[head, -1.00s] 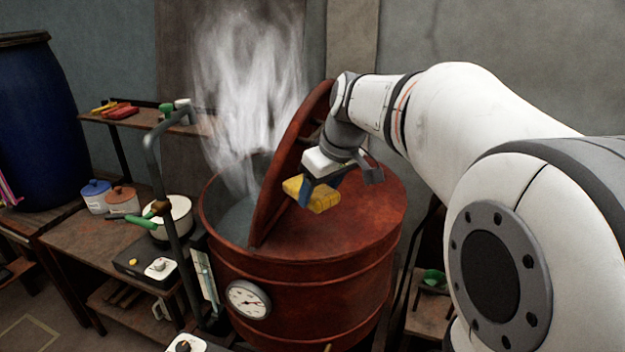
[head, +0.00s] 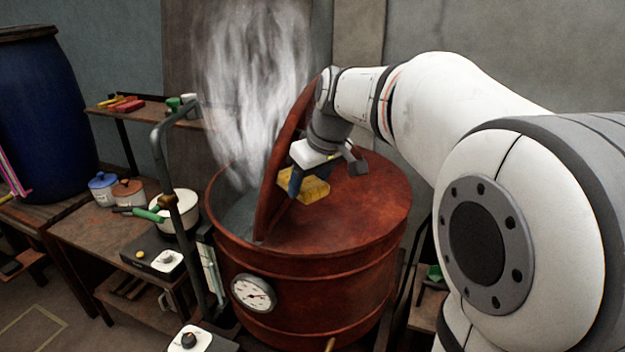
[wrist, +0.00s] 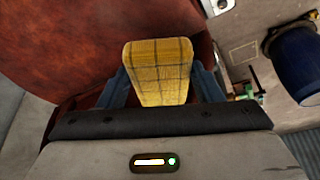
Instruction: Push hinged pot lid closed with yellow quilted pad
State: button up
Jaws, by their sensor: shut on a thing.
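The large rust-red pot (head: 325,285) stands in the middle of the head view. Its hinged half lid (head: 280,180) is raised steeply, with steam rising from the open left half. My gripper (head: 296,186) is shut on the yellow quilted pad (head: 312,190), on the right side of the raised lid. In the wrist view the pad (wrist: 158,72) sits between the blue fingers, with the red lid (wrist: 85,45) behind it. I cannot tell whether the pad touches the lid.
A dial gauge (head: 253,293) is on the pot's front. A grey bent pipe (head: 165,180) stands left of it. A bench with a white pot (head: 178,212) and a blue barrel (head: 42,115) are further left. The pot's fixed right top (head: 365,205) is clear.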

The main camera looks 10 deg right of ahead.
aim_at(269, 183)
jog(key=shift+w+a+f+p, duration=0.15)
jog(key=shift+w+a+f, duration=0.1)
jog(key=shift+w+a, duration=0.8)
jog(key=shift+w+a+f+p, duration=0.2)
jog(key=shift+w+a, duration=0.4)
jog(key=shift+a, duration=0.8)
jog(key=shift+w+a+f+p, duration=0.15)
jog(key=shift+w+a+f, duration=0.1)
jog(key=shift+w+a, duration=0.8)
jog(key=shift+s+a, duration=0.2)
jog(key=s+a+r+p, duration=0.2)
jog(key=s+a+r, duration=0.1)
jog(key=s+r, duration=0.2)
jog(key=shift+a, duration=0.15)
